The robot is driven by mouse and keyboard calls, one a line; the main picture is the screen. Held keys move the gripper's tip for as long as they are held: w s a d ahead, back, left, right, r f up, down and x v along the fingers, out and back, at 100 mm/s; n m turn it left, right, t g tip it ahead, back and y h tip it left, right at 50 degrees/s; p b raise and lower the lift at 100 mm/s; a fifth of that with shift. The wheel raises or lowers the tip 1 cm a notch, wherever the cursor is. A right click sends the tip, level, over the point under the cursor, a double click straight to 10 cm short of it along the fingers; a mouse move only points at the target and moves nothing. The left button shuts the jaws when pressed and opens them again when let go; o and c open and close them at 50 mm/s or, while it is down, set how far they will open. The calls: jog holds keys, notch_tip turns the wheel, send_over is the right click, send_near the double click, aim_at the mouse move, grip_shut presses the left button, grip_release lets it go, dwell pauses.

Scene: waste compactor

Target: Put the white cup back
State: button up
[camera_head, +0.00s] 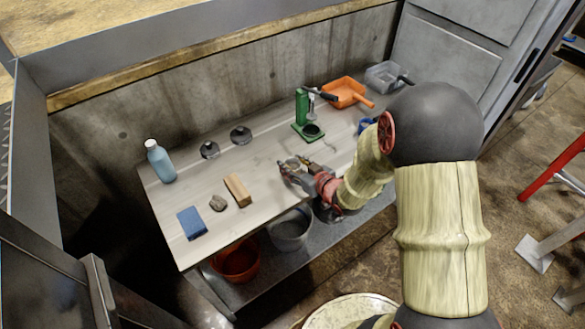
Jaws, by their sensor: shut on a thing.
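I cannot tell for sure whether this is the white cup. No white cup shows clearly elsewhere on the bench. My arm comes in from the right and hides part of the bench's front right.
The bench holds a blue bottle (160,163), blue sponge (191,223), stone (217,203), wooden block (237,190), two dark round pieces, green press (303,118), orange dustpan (345,93) and clear container (382,76). A grey bucket (290,231) and orange bowl (237,262) stand below.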

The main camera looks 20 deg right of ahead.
jog(key=shift+f, duration=0.2)
jog(key=shift+f, duration=0.15)
jog(key=o, duration=1.2)
jog(key=shift+o, duration=0.6)
